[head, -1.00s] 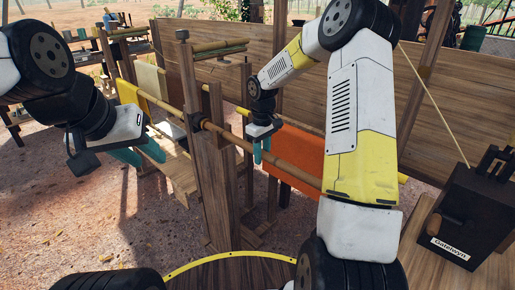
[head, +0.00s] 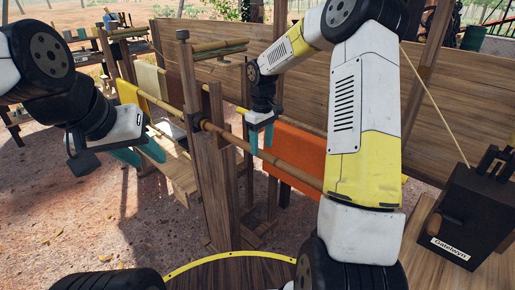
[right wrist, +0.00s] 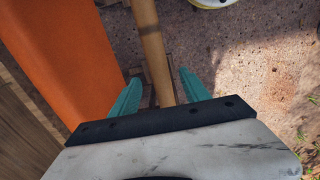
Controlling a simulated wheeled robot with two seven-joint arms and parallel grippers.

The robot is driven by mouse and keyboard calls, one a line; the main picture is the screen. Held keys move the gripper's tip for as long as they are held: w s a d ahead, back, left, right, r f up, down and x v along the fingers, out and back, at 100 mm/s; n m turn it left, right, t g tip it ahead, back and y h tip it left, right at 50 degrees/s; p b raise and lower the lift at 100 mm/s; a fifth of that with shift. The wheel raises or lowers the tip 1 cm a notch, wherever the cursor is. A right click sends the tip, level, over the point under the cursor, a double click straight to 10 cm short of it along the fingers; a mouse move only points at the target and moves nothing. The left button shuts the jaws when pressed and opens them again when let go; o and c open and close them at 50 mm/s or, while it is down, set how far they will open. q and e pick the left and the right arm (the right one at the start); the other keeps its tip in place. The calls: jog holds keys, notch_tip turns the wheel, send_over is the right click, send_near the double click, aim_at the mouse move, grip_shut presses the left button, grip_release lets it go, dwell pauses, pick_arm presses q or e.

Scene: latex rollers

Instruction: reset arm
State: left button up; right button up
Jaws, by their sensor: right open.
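My right gripper (head: 262,138) is open and empty near the bamboo pole (head: 285,167). In the right wrist view its teal fingers (right wrist: 155,90) are apart, with the pole (right wrist: 150,45) showing between them; I cannot tell how far away the pole is. An orange sheet (head: 302,157) hangs at the rack beside the pole, and it fills the left of the right wrist view (right wrist: 65,50). My left gripper (head: 140,156) is at the left, its teal fingers apart and nothing seen between them.
A wooden post (head: 218,170) of the rack stands between my grippers. A yellow sheet (head: 128,92) hangs at the left. A dark box with a crank (head: 470,215) stands at the right. A wooden wall (head: 225,75) is behind the rack.

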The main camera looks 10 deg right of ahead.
jog(key=shift+t, duration=0.3)
jog(key=r, duration=0.2)
jog(key=s+r, duration=0.1)
jog(key=r, duration=0.1)
jog(key=s+r, duration=0.1)
jog(key=r, duration=0.1)
jog(key=shift+d+r, duration=0.1)
jog(key=shift+r, duration=0.1)
jog(key=s+r+m+t+y, duration=0.1)
jog(key=s+r, duration=0.4)
jog(key=s, duration=0.8)
jog(key=s+r+m+t+y, duration=0.1)
jog(key=s+r+m+t, duration=0.3)
jog(key=s, duration=0.9)
jog(key=shift+s+d+r+m+t, duration=0.2)
jog(key=shift+d+r+m+t, duration=0.15)
jog(key=shift+r+m, duration=0.75)
